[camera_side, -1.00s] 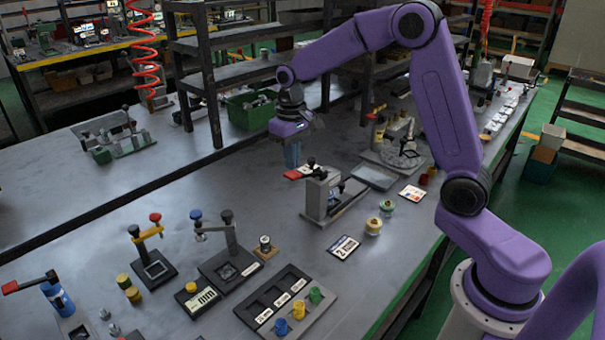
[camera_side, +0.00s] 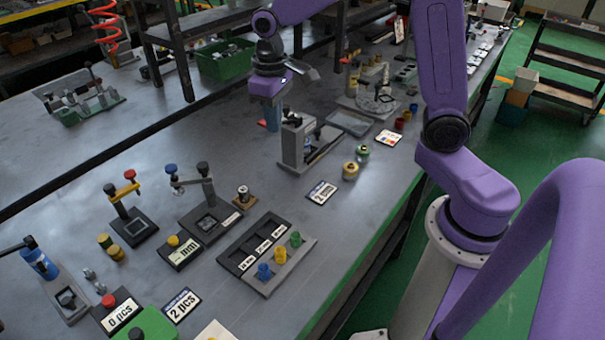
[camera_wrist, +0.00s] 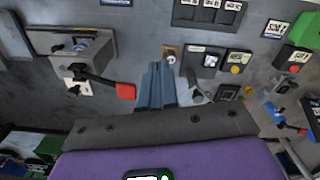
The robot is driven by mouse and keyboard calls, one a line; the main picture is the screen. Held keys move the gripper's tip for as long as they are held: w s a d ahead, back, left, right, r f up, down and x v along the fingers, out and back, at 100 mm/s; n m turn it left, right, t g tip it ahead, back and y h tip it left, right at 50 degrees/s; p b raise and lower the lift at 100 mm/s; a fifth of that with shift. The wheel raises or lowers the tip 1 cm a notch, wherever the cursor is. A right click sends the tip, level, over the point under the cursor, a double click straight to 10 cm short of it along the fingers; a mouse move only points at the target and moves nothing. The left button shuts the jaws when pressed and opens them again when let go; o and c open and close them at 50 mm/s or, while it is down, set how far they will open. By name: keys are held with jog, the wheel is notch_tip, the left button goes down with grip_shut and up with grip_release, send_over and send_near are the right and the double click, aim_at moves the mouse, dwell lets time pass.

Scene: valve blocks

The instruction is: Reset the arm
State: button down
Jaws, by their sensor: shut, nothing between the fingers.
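In the side view my gripper (camera_side: 271,124) points down over the bench, just left of a grey lever block (camera_side: 294,147). Its slim blue-grey fingers are together with nothing between them. The wrist view also shows the closed fingers (camera_wrist: 157,84). There, the block's red lever handle (camera_wrist: 125,91) is close to the left of the fingers. I cannot tell whether they touch. In the side view the handle is mostly hidden by the gripper.
Two clamp stands (camera_side: 131,205) (camera_side: 205,197), small yellow cylinders (camera_side: 350,171) and a label card (camera_side: 322,192) stand around. A green bin (camera_side: 228,63) is behind.

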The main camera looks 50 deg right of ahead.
jog(key=s+n, duration=0.9)
jog(key=s, duration=1.7)
jog(key=shift+d+f+n, duration=0.2)
jog(key=shift+n, duration=0.1)
